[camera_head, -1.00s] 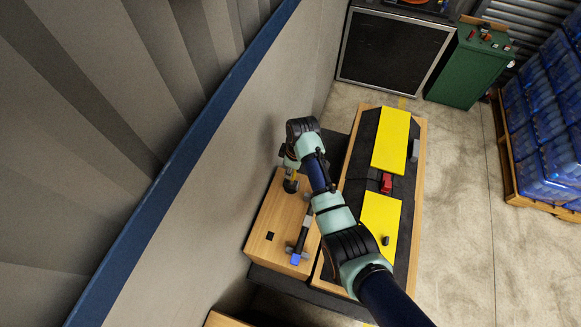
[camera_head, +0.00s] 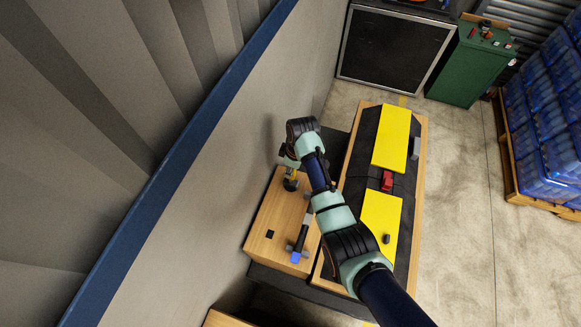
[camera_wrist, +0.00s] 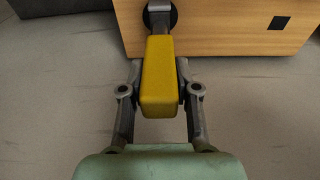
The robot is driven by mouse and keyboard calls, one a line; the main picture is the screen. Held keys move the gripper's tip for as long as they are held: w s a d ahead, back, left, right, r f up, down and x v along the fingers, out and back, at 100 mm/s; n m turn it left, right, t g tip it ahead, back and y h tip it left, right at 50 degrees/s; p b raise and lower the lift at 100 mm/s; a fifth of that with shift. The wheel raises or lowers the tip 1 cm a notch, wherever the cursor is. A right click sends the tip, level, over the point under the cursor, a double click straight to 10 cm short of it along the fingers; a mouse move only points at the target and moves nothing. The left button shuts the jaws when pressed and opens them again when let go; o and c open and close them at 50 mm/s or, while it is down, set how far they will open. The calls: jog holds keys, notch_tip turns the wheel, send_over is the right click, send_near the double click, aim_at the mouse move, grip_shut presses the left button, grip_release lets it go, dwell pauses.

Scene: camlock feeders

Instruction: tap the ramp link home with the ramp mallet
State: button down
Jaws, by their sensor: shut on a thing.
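My gripper (camera_wrist: 160,95) is shut on the yellow block-shaped grip (camera_wrist: 158,85) of a tool. Its grey shaft (camera_wrist: 159,18) runs to a round black part at the wooden box. In the head view the yellow grip (camera_head: 291,172) is partly hidden by my wrist, above the black part (camera_head: 290,185). I cannot tell whether this is the ramp mallet. A blue-and-grey-ended tool with a dark handle (camera_head: 296,257) lies on the wooden box (camera_head: 262,215). A red block (camera_head: 387,181), possibly the ramp link, sits between two yellow plates on the black ramp (camera_head: 372,160).
The box top has a small dark square hole (camera_head: 270,234). A pale wall (camera_head: 225,150) stands close on the left. My arm crosses over the ramp. A green cabinet (camera_head: 470,65) and blue stacked goods (camera_head: 550,130) stand right, with open floor (camera_head: 460,200) between.

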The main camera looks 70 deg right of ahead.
jog(key=shift+f, duration=0.15)
jog(key=c, duration=0.8)
grip_release()
jog(key=shift+o, duration=0.2)
notch_tip(320, 180, up, 16)
jog(key=s+p, duration=0.1)
jog(key=p, duration=0.4)
jog(key=shift+s, duration=0.4)
jog(key=shift+f, duration=0.1)
